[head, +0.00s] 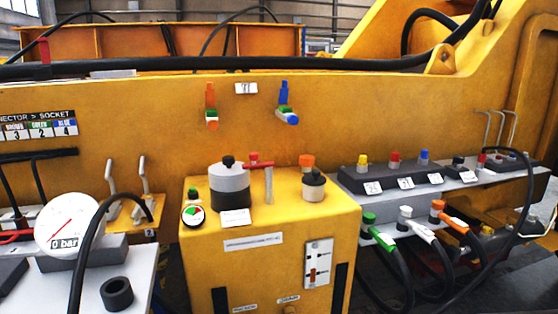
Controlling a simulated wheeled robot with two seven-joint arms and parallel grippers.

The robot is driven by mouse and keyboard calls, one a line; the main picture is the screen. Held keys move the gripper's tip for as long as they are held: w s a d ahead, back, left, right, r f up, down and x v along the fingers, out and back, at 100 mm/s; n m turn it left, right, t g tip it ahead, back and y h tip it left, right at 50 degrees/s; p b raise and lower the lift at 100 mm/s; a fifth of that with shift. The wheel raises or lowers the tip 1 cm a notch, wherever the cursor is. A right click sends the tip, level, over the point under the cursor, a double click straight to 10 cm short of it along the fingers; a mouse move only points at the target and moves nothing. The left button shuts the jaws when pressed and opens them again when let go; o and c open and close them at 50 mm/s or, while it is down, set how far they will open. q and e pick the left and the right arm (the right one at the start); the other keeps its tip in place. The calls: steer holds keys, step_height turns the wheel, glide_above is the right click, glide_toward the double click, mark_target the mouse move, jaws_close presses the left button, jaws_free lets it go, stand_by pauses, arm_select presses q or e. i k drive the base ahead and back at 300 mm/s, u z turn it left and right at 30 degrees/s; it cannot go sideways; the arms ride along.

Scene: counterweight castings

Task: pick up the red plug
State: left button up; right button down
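No plug hanging on a cable shows red here, and I cannot tell which red part is the red plug. A red cap (394,157) stands between a yellow cap (362,161) and a blue cap (424,156) on the dark block (391,180) at right. A red part (43,50) stands upright at upper left. Neither of my grippers is in view.
Green (369,218), white (404,213) and orange (437,207) cable plugs stick out below the right shelf, with black cables hanging. A round gauge (67,224) and black ring (116,293) are at lower left. A red T-handle (268,166) stands on the cabinet.

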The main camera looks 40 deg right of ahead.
mark_target(395, 158)
steer(key=k, duration=0.5)
steer(key=z, duration=3.15)
steer(key=k, duration=0.9)
steer(key=u, duration=1)
steer(key=i, duration=0.95)
steer(key=k, duration=0.45)
steer(key=z, duration=1.45)
steer(key=i, duration=4.6)
